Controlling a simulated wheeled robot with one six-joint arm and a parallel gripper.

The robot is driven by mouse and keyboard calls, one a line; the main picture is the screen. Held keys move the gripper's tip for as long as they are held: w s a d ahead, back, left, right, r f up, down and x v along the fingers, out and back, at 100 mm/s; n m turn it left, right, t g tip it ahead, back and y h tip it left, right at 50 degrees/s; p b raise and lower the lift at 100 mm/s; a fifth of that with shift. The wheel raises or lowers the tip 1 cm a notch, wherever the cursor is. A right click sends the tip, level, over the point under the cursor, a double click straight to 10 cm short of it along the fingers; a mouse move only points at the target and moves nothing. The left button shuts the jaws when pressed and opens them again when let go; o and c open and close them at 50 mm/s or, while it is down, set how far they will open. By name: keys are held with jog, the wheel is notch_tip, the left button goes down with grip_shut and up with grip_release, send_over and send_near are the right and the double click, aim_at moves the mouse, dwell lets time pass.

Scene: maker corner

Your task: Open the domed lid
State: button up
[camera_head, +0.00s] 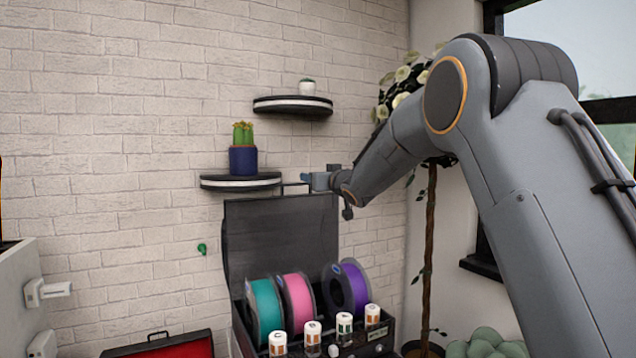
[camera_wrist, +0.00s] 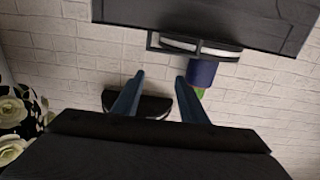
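The lid (camera_head: 280,240) is a dark panel that stands raised, roughly upright, at the back of a dark box (camera_head: 392,338) with spools. In the wrist view the lid (camera_wrist: 215,15) fills the top, with its thin handle (camera_wrist: 150,42) along its edge. My gripper (camera_head: 308,181) is at the lid's upper right edge, close to the handle (camera_head: 296,185). In the wrist view my gripper (camera_wrist: 160,77) has its two fingers apart with nothing between them. The handle lies past the fingertips; I see no contact there.
Teal (camera_head: 265,308), pink (camera_head: 296,300) and purple (camera_head: 346,287) spools stand in the box, with several white-capped jars (camera_head: 344,323) in front. A shelf with a cactus pot (camera_head: 243,160) is close left of my gripper; another shelf (camera_head: 292,106) is above. A plant (camera_head: 430,240) stands right.

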jog(key=o, duration=0.4)
jog(key=shift+s+a+f+g, duration=0.1)
jog(key=shift+a+g, duration=0.05)
jog(key=shift+a, duration=0.5)
jog(key=shift+s+a+f+g, duration=0.1)
jog(key=shift+a+g, duration=0.05)
jog(key=shift+a, duration=0.45)
jog(key=shift+c, duration=0.2)
jog(key=o, duration=0.3)
jog(key=shift+w+a+f, duration=0.15)
jog(key=shift+a+f, duration=0.05)
jog(key=shift+a, duration=0.05)
jog(key=o, duration=0.4)
jog(key=shift+d+r, duration=0.1)
jog(key=shift+d, duration=0.15)
jog(key=o, duration=0.4)
jog(key=shift+d, duration=0.2)
jog(key=b+v, duration=0.3)
jog(key=v, duration=0.4)
jog(key=shift+s+d, duration=0.2)
jog(key=shift+s, duration=0.15)
